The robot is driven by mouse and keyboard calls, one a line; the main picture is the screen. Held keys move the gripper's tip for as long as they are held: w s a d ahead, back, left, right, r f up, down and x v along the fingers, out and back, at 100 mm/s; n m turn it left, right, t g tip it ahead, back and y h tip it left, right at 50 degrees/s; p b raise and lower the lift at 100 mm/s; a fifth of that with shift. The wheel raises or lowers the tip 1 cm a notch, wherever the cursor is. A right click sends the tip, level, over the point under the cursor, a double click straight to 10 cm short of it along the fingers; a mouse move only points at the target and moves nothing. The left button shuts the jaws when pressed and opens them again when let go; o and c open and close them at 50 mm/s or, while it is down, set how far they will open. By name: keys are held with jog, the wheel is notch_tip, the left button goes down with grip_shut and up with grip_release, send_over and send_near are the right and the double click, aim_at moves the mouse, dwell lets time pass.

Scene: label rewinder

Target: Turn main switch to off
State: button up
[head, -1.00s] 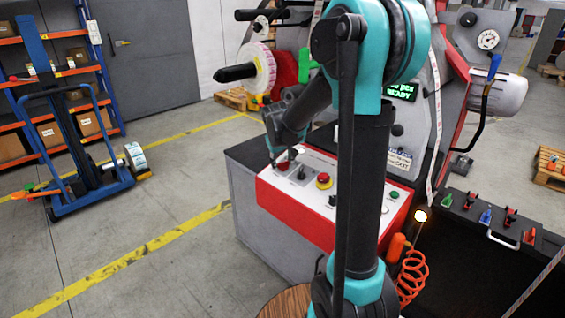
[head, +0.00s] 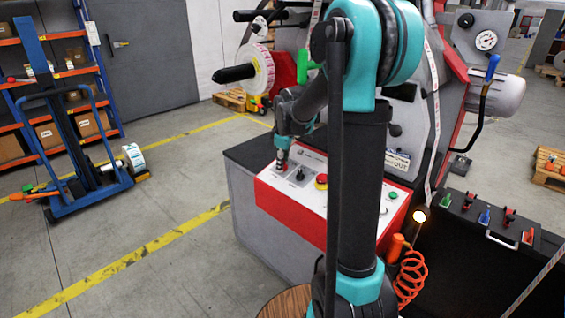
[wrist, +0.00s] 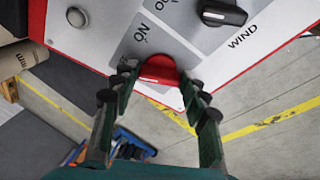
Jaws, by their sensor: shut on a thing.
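The main switch, a red knob (wrist: 159,66), sits on a grey plate at the edge of the control panel in the wrist view. The word ON and part of another label, starting with O, are printed on the plate. My gripper (wrist: 158,84) is shut on the knob, one finger on each side. Which way the knob points cannot be told.
A black selector (wrist: 222,13) marked WIND is beside the switch. A red emergency button (head: 321,180) and a green button (head: 393,195) are farther right. The machine's display (head: 402,92) is dark. A blue trolley (head: 85,150) stands on the floor at left.

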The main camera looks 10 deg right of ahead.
jog(key=shift+n, duration=0.5)
jog(key=o, duration=1.2)
jog(key=shift+c, duration=0.2)
jog(key=shift+s+r, duration=0.1)
jog(key=shift+r, duration=0.35)
jog(key=shift+s+r, duration=0.35)
jog(key=shift+r, duration=0.2)
jog(key=shift+s+r, duration=0.3)
jog(key=shift+r, duration=0.2)
jog(key=s, duration=1)
jog(key=shift+d, duration=0.35)
jog(key=shift+s, duration=0.6)
